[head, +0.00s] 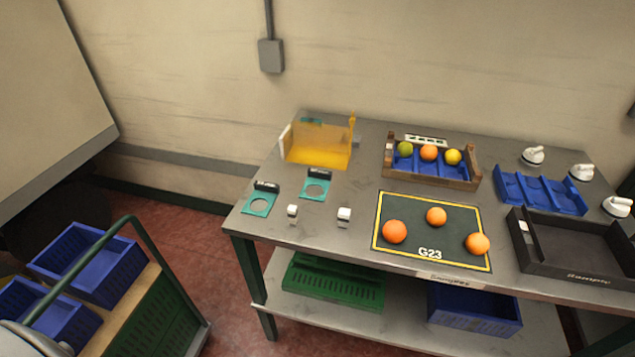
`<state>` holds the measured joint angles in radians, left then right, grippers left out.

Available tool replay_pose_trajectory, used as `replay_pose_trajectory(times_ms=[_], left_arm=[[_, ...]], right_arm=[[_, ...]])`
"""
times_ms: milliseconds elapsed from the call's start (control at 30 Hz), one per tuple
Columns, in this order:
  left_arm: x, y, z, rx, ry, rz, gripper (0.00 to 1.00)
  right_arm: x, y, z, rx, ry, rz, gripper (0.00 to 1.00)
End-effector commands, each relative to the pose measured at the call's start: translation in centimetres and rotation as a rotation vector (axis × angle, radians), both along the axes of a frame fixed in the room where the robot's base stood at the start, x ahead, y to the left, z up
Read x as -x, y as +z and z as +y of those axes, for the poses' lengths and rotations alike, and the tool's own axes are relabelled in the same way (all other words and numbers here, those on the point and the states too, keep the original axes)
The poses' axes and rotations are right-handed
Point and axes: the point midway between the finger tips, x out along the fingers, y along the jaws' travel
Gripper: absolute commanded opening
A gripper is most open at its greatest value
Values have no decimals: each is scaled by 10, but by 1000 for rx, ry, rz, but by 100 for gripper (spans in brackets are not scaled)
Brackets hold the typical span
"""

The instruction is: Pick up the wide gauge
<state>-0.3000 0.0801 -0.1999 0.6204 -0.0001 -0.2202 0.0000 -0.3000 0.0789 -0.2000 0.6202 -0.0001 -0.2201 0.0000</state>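Two teal gauges, flat plates each with a round hole and a black label, lie on the left part of the grey metal table. The left gauge (259,213) is near the table's left edge. The labels are too small to read, so I cannot be sure which is the wide one. Neither of my grippers is in view.
Two small white items (344,214) stand in front of the gauges. A dark mat (410,213) marked G23 holds three oranges. Behind it is a wooden crate (462,183) of fruit. A blue divided tray (540,192) and black tray (575,255) are at right.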

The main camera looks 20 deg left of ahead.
Motion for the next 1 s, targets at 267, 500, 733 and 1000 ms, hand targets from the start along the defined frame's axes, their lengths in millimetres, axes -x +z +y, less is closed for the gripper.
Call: replay_pose_trajectory(times_ms=[267, 500, 733, 1000], left_arm=[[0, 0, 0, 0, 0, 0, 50], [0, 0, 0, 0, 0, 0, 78], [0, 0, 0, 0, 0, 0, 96], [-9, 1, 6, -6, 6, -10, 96]], right_arm=[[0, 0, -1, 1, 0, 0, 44], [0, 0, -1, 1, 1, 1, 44], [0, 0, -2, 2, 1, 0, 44], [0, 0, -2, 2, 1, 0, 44]])
